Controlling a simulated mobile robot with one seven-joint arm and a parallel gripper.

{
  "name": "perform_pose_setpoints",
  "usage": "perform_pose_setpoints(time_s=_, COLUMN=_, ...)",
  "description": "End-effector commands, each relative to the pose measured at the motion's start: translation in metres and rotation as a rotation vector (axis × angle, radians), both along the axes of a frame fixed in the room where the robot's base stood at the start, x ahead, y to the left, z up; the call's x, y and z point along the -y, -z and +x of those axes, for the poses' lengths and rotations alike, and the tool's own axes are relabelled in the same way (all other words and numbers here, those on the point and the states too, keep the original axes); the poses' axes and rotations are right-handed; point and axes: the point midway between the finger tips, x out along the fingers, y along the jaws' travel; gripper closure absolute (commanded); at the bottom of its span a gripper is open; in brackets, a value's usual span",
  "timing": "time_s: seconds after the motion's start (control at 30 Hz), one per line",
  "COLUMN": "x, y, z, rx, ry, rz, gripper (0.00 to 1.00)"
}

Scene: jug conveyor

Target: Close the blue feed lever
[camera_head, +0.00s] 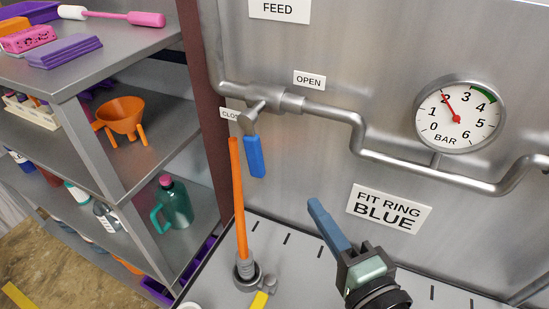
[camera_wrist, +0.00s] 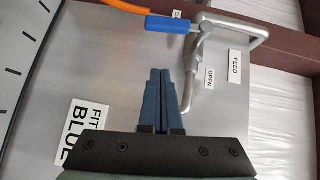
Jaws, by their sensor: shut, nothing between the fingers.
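The blue feed lever (camera_head: 254,157) hangs almost straight down from the valve (camera_head: 250,118) on the steel wall pipe. In the wrist view the blue lever (camera_wrist: 167,25) lies across the top, ahead of my fingers. The OPEN label (camera_head: 309,81) is up and right of the valve. The partly hidden label starting "CLO" (camera_head: 230,114) is at its left. My gripper (camera_head: 314,203) is to the right of and below the lever, apart from it. Its blue fingers (camera_wrist: 160,72) are shut together and empty.
An orange rod or hose (camera_head: 238,195) rises from a grey fitting (camera_head: 248,275) close left of the lever. A gauge (camera_head: 458,115) reads about 2 bar. A shelf (camera_head: 85,130) with a funnel and jug stands left.

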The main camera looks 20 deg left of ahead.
Motion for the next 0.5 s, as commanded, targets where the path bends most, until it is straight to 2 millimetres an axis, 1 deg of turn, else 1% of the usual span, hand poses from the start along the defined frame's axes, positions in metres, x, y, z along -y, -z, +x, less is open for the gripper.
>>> perform_pose_setpoints(time_s=0.13, x=-0.020, y=-0.001, z=0.019, rx=-0.001, ry=-0.006, rz=0.001, gripper=1.00)
perform_pose_setpoints(time_s=0.4, x=-0.060, y=0.003, z=0.062, rx=0.001, ry=-0.005, rz=-0.001, gripper=1.00)
perform_pose_setpoints(time_s=0.43, x=-0.063, y=0.004, z=0.066, rx=0.002, ry=-0.004, rz=-0.002, gripper=1.00)
perform_pose_setpoints(time_s=0.5, x=-0.076, y=0.005, z=0.065, rx=-0.001, ry=-0.005, rz=-0.003, gripper=1.00)
